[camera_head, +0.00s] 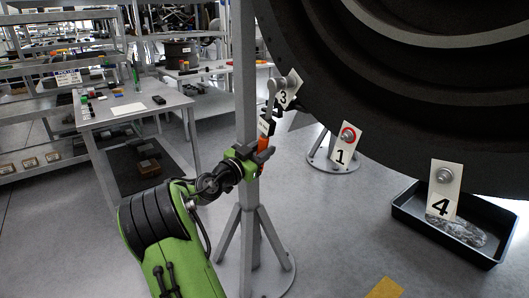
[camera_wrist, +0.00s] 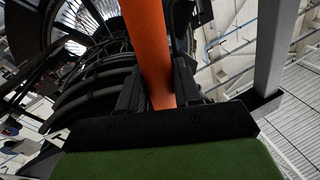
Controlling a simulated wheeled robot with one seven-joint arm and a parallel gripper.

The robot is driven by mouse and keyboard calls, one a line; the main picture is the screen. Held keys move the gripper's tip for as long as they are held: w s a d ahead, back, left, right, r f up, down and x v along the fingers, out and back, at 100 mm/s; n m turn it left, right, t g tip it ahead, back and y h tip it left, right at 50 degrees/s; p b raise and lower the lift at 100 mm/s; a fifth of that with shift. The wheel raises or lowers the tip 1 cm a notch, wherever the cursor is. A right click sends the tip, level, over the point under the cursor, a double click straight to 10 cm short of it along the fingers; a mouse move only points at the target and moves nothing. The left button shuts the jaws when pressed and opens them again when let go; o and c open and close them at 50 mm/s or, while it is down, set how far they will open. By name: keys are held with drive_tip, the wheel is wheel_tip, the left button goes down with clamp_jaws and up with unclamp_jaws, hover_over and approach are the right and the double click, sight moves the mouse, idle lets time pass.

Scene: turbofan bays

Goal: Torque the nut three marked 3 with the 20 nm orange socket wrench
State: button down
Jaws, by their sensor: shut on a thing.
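My gripper (camera_head: 262,155) is shut on the orange socket wrench (camera_head: 265,142). The wrench's orange handle (camera_wrist: 150,50) runs up between the black fingers (camera_wrist: 155,92) in the wrist view. In the head view the wrench points up from my gripper toward the plate marked 3 (camera_head: 287,92), at the rim of the large dark engine ring. The wrench head (camera_head: 272,90) is beside the nut at that plate. I cannot tell whether the socket sits on the nut, as the wrench partly hides it.
Plates marked 1 (camera_head: 345,146) and 4 (camera_head: 442,190) with nuts hang along the engine ring (camera_head: 400,120). A grey stand post (camera_head: 246,60) rises close to my gripper. A black tray (camera_head: 490,240) lies at the right. A workbench (camera_head: 120,112) stands at the left.

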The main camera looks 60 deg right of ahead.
drive_tip(key=shift+w+d+r, duration=0.1)
drive_tip(key=shift+w, duration=0.05)
drive_tip(key=shift+w+d+r+m, duration=0.15)
drive_tip(key=shift+w+d+m, duration=0.05)
drive_tip(key=shift+w+m, duration=0.25)
drive_tip(key=shift+w+d+r+m, duration=0.15)
drive_tip(key=shift+w+d+m, duration=0.05)
drive_tip(key=shift+w+m, duration=0.2)
drive_tip(key=shift+w+d+r+m+g, duration=0.25)
drive_tip(key=shift+w+m, duration=0.1)
drive_tip(key=shift+w, duration=0.1)
drive_tip(key=shift+w+d+r+m+g, duration=0.2)
drive_tip(key=shift+w+m, duration=0.1)
drive_tip(key=shift+w, duration=0.1)
